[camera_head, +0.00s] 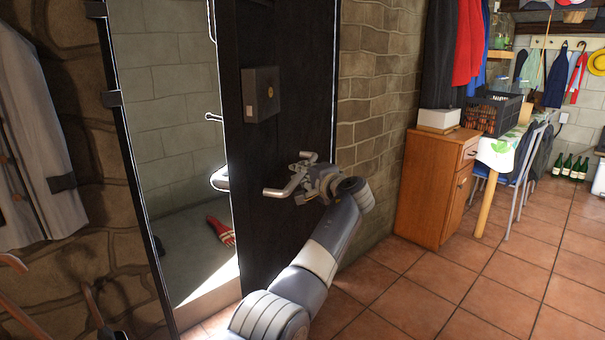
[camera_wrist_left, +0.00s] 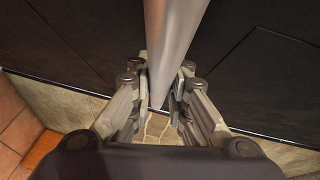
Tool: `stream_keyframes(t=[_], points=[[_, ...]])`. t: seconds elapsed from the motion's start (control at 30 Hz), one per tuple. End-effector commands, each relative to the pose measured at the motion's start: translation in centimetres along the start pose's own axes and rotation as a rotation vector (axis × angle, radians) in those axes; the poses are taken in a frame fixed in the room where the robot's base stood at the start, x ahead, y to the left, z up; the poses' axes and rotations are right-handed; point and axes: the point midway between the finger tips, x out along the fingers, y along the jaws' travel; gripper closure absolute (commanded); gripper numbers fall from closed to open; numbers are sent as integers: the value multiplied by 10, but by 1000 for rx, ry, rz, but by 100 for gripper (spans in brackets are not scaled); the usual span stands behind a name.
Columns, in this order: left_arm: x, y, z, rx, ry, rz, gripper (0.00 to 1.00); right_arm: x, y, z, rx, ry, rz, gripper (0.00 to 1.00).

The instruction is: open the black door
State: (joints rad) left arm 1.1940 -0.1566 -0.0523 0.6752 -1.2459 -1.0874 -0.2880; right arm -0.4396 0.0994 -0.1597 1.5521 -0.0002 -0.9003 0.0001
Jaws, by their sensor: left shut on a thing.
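The black door (camera_head: 285,110) stands partly open, with a gap on its left side. A metal lever handle (camera_head: 278,190) sticks out from its near face, below a square lock box (camera_head: 261,94). My left gripper (camera_head: 308,178) is at the handle, with the arm reaching up from the bottom of the head view. In the left wrist view the pale handle bar (camera_wrist_left: 172,40) runs down between the two fingers (camera_wrist_left: 160,100), which are shut on it. The dark door face (camera_wrist_left: 75,50) lies behind. My right gripper is not in view.
Through the gap, a grey brick room shows with a red item (camera_head: 221,231) on its floor. Coats (camera_head: 30,150) hang at the left. A wooden cabinet (camera_head: 437,187) stands right of the door.

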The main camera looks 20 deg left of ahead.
Motion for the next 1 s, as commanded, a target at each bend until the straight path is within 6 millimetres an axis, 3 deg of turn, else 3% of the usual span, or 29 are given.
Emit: stream_keyframes(t=[0.03,0.1,0.13,0.57,0.77,1.0], points=[[0,3,0,2,-1,5,82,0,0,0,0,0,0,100],[0,3,0,2,-1,4,66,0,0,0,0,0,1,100],[0,2,0,1,-1,4,64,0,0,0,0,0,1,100],[-5,1,-1,-1,2,1,64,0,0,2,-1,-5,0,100],[-26,1,-1,-3,3,1,64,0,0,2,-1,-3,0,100],[-73,2,-2,-3,5,2,64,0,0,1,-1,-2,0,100]])
